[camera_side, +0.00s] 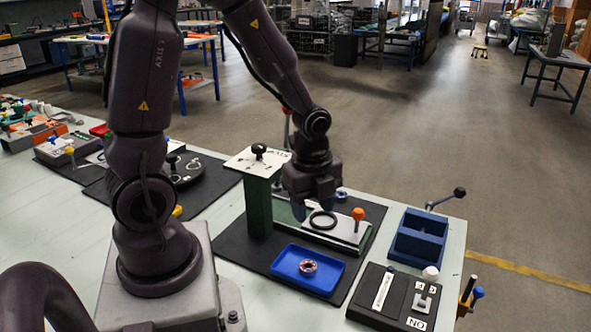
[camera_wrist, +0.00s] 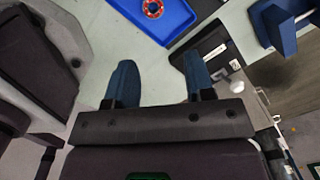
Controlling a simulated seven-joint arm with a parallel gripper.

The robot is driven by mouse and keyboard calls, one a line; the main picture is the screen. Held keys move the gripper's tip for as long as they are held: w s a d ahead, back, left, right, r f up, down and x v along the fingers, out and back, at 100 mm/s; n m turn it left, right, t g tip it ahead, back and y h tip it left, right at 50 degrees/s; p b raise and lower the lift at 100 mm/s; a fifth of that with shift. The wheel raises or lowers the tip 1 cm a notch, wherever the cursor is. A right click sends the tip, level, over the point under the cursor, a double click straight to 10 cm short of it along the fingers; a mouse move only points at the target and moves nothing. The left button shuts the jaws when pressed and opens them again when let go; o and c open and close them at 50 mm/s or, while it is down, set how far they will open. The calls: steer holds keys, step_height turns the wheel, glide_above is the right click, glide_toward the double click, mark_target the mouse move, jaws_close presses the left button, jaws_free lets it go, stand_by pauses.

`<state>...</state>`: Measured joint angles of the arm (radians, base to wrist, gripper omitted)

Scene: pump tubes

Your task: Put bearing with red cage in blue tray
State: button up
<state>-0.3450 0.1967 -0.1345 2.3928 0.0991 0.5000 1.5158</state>
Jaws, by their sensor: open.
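The blue tray (camera_side: 333,279) lies flat on a black mat. A bearing with a red cage (camera_side: 308,266) lies inside the tray, near its middle. In the wrist view the blue tray (camera_wrist: 181,15) is at the top edge, partly cut off, with the red-caged bearing (camera_wrist: 153,8) in it. My gripper (camera_side: 313,207) hangs above and behind the tray in the side view, apart from it. Its two fingers are spread and nothing is between them in the wrist view (camera_wrist: 157,64).
A black ring (camera_side: 322,220) lies on a metal plate with an orange knob (camera_side: 358,213), below my gripper. A green post (camera_side: 259,208) stands left of it. A blue vise (camera_side: 420,238) and a black switch box (camera_side: 392,297) stand to the right. A blue-caged bearing (camera_side: 341,196) sits behind.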

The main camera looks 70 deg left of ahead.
steer(key=s+d+r+n+t, duration=0.2)
steer(key=s+d+r+n, duration=0.1)
steer(key=r+n, duration=0.5)
steer(key=s+d+r+n+t, duration=0.3)
steer(key=r+n, duration=0.4)
steer(key=r, duration=0.3)
steer(key=shift+s+d+r+n, duration=0.15)
steer(key=shift+s+n, duration=0.25)
steer(key=shift+s, duration=0.2)
